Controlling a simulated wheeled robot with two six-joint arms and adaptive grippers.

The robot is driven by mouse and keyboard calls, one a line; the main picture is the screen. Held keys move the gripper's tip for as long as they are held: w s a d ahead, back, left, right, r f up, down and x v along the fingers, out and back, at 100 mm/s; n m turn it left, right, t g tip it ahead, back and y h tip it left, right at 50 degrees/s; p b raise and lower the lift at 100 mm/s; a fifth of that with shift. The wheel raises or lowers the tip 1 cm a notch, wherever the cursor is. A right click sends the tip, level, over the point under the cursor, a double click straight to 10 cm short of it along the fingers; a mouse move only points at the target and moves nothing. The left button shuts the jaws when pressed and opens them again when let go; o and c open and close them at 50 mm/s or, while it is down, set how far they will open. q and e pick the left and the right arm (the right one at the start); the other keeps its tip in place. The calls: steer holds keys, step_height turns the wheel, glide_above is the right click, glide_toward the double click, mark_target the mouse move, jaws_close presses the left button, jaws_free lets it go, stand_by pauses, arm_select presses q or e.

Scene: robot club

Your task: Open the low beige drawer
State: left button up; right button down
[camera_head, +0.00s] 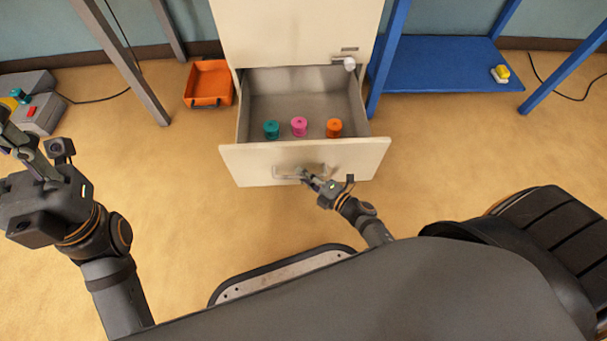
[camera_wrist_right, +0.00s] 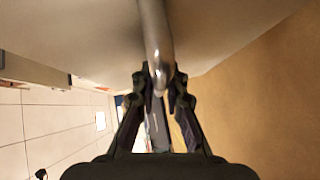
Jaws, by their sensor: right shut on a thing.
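The low beige drawer (camera_head: 236,165) stands pulled out from its cabinet (camera_head: 290,30), with its grey inside showing. A teal spool (camera_head: 271,129), a pink spool (camera_head: 299,126) and an orange spool (camera_head: 334,128) stand inside near its front. My right gripper (camera_head: 307,175) is at the bar handle (camera_head: 287,174) on the drawer front and is shut on it. In the right wrist view the handle bar (camera_wrist_right: 157,45) runs down between the fingers (camera_wrist_right: 159,78). My left gripper (camera_head: 12,135) is at the far left, away from the drawer; its fingertips are not clear.
An orange tray (camera_head: 208,82) lies on the floor left of the cabinet. A blue shelf (camera_head: 445,72) with a yellow-topped item (camera_head: 500,74) stands at the right. Grey boxes (camera_head: 40,115) are at the far left. Floor in front of the drawer is clear up to my base.

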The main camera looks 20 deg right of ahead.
steer(key=shift+s, duration=0.2)
steer(key=c, duration=1.4)
jaws_free()
steer(key=shift+o, duration=0.2)
steer(key=v, duration=1.2)
